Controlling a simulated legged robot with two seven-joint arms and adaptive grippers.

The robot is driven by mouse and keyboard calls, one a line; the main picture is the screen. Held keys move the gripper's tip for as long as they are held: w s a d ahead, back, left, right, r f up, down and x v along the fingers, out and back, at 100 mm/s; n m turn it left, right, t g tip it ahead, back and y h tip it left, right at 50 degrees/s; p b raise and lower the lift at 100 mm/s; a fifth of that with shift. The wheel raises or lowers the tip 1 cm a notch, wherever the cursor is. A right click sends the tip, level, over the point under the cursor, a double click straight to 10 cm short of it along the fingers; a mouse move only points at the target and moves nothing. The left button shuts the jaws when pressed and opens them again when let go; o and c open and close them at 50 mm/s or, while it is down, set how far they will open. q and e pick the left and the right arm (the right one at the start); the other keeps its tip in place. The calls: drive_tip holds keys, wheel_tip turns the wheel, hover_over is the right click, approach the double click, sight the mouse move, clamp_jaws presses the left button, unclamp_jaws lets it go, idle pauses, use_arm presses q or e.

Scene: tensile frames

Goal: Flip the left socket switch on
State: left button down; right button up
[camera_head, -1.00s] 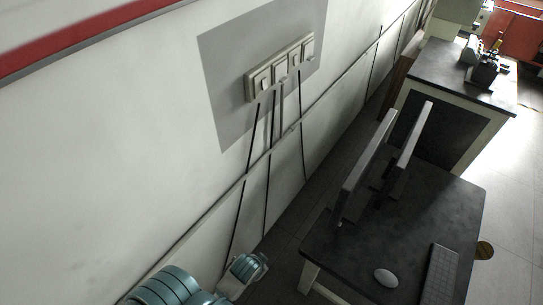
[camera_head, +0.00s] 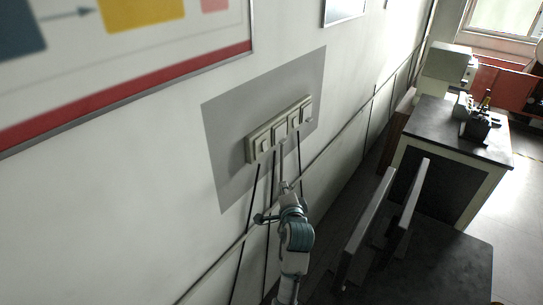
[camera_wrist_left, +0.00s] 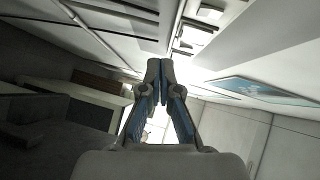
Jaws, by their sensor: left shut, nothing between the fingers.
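The pale socket panel (camera_head: 280,131) is a row of square units on a grey patch of the wall, in the middle of the head view. The left socket switch (camera_head: 263,146) is on the unit at its left end; its on or off position is too small to tell. Pale square shapes (camera_wrist_left: 193,38) beyond the fingertips look like the panel. My right gripper is out of view.
Dark cables hang from the panel, and a conduit runs along the wall. A framed board (camera_head: 120,60) is above left.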

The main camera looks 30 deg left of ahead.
use_arm(q)
drive_tip(key=shift+m+y, duration=0.3)
drive_tip(key=shift+y, duration=0.3)
drive_tip(key=r, duration=0.5)
drive_tip(key=shift+w+a+r, duration=0.1)
drive_tip(key=shift+w+a, duration=0.15)
drive_tip(key=shift+w, duration=0.1)
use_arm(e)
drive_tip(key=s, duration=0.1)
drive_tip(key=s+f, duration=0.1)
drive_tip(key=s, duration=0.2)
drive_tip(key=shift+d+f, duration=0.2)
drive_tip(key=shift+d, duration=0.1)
use_arm(q)
drive_tip(key=shift+w+d, duration=0.1)
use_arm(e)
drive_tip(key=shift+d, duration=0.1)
use_arm(q)
drive_tip(key=p, duration=0.3)
approach(268, 149)
drive_tip(key=shift+r+x, duration=0.35)
drive_tip(key=shift+x, duration=2.8)
drive_tip(key=shift+f, duration=0.25)
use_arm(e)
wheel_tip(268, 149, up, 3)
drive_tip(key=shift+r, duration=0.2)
